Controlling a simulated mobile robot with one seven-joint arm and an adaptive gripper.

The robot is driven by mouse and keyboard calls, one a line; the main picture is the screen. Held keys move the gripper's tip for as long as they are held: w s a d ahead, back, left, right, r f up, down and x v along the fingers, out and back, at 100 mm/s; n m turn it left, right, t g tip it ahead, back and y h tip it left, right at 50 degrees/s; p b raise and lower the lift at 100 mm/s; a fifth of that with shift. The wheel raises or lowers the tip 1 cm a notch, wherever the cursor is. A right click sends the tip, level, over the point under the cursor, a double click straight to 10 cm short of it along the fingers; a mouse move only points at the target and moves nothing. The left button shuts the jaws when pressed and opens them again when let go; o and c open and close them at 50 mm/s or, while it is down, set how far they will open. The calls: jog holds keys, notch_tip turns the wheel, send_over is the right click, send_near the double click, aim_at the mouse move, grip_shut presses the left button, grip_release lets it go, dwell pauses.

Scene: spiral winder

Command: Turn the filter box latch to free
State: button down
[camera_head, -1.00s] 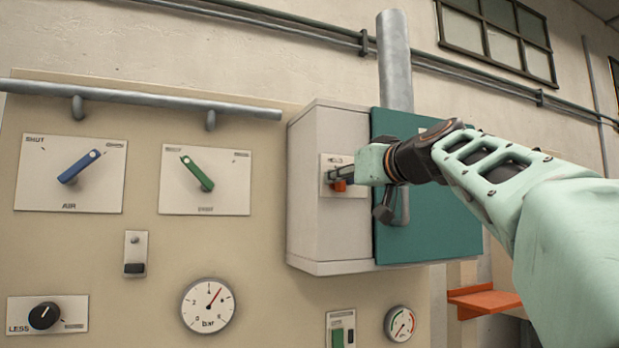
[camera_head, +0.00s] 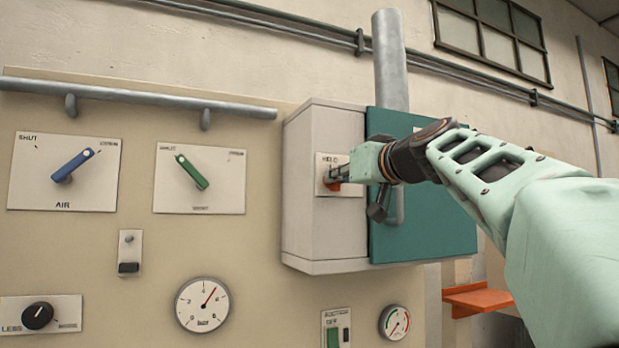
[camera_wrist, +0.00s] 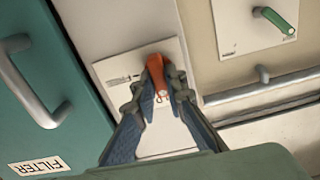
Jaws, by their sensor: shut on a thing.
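The filter box (camera_head: 322,230) is a pale grey cabinet with a teal door on the panel's right side. Its latch is an orange lever (camera_head: 333,186) on a white plate (camera_head: 326,165) on the box's left side; the plate's visible word seems to read "HELD". In the wrist view the orange latch (camera_wrist: 155,66) stands between the fingers of my gripper (camera_wrist: 161,98), which is shut on it. The teal door with its "FILTER" label (camera_wrist: 38,165) shows at left there. In the head view my gripper (camera_head: 340,180) hides part of the latch.
A blue air lever (camera_head: 73,165) and a green lever (camera_head: 192,172) are on plates to the left. A grey rail (camera_head: 140,97) runs above them. An orange shelf (camera_head: 478,300) is at lower right.

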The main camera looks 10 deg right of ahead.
jog(key=shift+d+f+m+p, duration=0.15)
jog(key=shift+m+p, duration=0.55)
jog(key=shift+m, duration=3.65)
jog(key=shift+d+m+p, duration=0.1)
jog(key=shift+m+p, duration=0.55)
jog(key=shift+m, duration=3.7)
jog(key=c, duration=2)
grip_release()
jog(key=shift+f, duration=0.1)
jog(key=shift+o, duration=0.2)
